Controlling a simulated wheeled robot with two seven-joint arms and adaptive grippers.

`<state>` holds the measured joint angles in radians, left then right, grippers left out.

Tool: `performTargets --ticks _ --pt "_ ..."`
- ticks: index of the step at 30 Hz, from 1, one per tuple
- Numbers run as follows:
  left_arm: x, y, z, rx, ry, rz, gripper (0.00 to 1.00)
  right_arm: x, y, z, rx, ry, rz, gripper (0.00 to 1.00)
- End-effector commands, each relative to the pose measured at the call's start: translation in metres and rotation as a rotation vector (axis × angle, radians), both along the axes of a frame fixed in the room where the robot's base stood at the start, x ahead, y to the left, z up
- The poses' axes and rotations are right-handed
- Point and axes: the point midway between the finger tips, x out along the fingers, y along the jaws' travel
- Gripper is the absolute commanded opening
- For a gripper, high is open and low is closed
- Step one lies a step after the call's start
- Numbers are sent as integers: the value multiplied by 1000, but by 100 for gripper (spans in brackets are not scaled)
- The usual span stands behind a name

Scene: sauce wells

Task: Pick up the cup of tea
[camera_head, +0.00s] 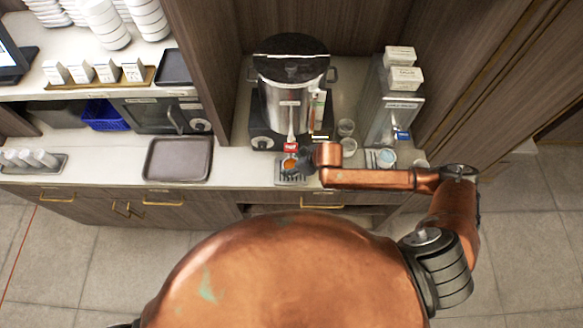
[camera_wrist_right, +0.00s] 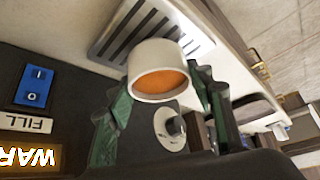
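The cup of tea (camera_wrist_right: 143,91) is white with orange-brown tea in it. In the head view it shows small (camera_head: 289,163), at the front of the steel urn (camera_head: 290,95), over the drip tray (camera_head: 293,182). My right gripper (camera_wrist_right: 160,83) has its green and black fingers on both sides of the cup, with the tips against its walls. In the head view this gripper (camera_head: 302,160) comes to the cup from the right. The cup's underside is hidden, so I cannot tell whether it touches the slotted tray (camera_wrist_right: 112,38). My left gripper is not in view.
Clear glasses (camera_head: 347,129) stand right of the urn, and a dispenser (camera_head: 395,118) with boxes on top is beyond them. A dark empty tray (camera_head: 178,160) lies on the counter to the left. A wooden partition (camera_head: 205,60) rises left of the urn.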

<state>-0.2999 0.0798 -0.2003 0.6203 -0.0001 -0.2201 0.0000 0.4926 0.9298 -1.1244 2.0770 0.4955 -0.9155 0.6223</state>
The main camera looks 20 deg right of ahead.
Motion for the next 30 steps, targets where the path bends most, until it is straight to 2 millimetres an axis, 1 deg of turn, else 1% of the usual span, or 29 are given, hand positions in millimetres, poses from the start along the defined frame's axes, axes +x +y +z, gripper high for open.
performTargets --ticks 1,12,20,23,26,30 --pt "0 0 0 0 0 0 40 0 0 0 0 0 0 42" --pt "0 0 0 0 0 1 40 0 0 1 1 -1 0 18" --pt "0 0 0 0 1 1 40 1 0 2 0 -2 0 18" --pt "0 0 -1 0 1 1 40 1 0 7 2 -4 0 18" --pt "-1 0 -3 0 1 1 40 2 0 17 2 -4 0 18" --pt "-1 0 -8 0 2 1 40 -20 -18 13 -2 2 -2 18"
